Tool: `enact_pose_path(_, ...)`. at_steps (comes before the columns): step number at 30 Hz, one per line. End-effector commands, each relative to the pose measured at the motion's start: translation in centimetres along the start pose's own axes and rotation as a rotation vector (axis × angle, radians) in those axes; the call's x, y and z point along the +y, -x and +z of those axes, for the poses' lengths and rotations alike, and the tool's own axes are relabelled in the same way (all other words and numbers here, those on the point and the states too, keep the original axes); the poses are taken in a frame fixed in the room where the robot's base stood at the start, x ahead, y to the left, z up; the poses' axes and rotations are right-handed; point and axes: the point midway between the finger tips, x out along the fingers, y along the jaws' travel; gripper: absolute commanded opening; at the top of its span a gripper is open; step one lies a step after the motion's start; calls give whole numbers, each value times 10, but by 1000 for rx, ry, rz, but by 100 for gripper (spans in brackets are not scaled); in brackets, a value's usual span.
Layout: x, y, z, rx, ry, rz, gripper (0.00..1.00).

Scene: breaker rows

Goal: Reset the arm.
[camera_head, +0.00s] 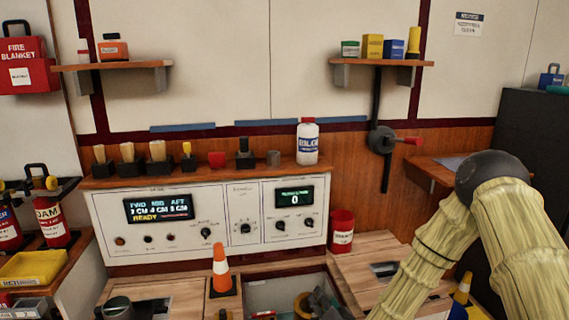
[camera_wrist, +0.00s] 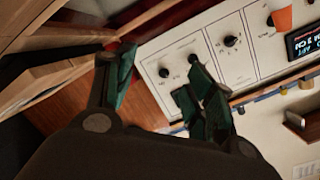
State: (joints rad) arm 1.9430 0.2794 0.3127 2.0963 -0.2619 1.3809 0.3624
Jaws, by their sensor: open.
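My gripper (camera_wrist: 161,62) shows in the wrist view with its two green-padded fingers spread apart and nothing between them. Beyond the fingers is the white control panel (camera_wrist: 178,47) with black knobs, seen tilted; I cannot tell how far away it is. In the head view my arm (camera_head: 465,245), in a pale yellow sleeve with a dark round joint, is bent on the right side. My gripper is outside the head view.
The control panel (camera_head: 100,215) has two lit displays. An orange cone (camera_head: 221,268) stands in front of it on the wooden deck, beside an open hatch (camera_head: 262,290). A red bin (camera_head: 342,231) stands right of the panel. A wall lever (camera_head: 382,141) and two shelves (camera_head: 110,66) are above.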

Motion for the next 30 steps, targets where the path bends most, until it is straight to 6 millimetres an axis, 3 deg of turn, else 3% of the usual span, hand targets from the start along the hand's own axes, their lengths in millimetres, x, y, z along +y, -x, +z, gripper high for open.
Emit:
enact_pose_path(6,36,32,51,-148,65,96,54)
enact_pose_path(11,78,81,104,-327,143,208,54)
enact_pose_path(15,118,138,146,-504,215,313,54)
enact_pose_path(21,166,234,189,-762,309,459,54)
enact_pose_path(24,184,280,202,-877,346,522,54)
enact_pose_path(30,207,354,212,-1058,397,617,54)
